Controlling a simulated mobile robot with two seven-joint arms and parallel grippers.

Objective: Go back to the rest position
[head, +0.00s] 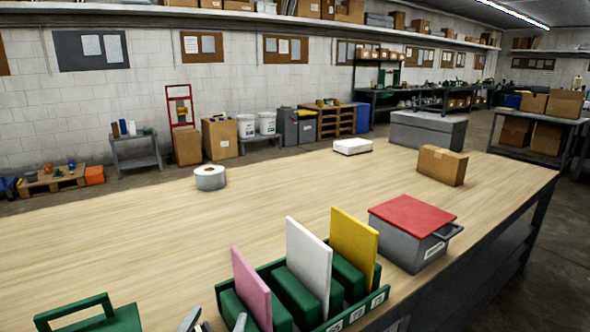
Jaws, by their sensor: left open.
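My left gripper (214,323) shows only by its grey fingertips at the bottom edge of the head view. The fingertips are apart, with nothing seen between them, just left of a green rack (376,300). The rest of the gripper is cut off by the frame. My right gripper is not in view. The rack stands on the wooden workbench (150,235) and holds a pink panel (252,285), a white panel (308,262) and a yellow panel (354,245) upright.
A grey bin with a red lid (412,212) stands right of the rack. A green handled object (88,318) is at the bottom left. A tape roll (210,178), white box (352,146) and cardboard box (442,166) sit farther back.

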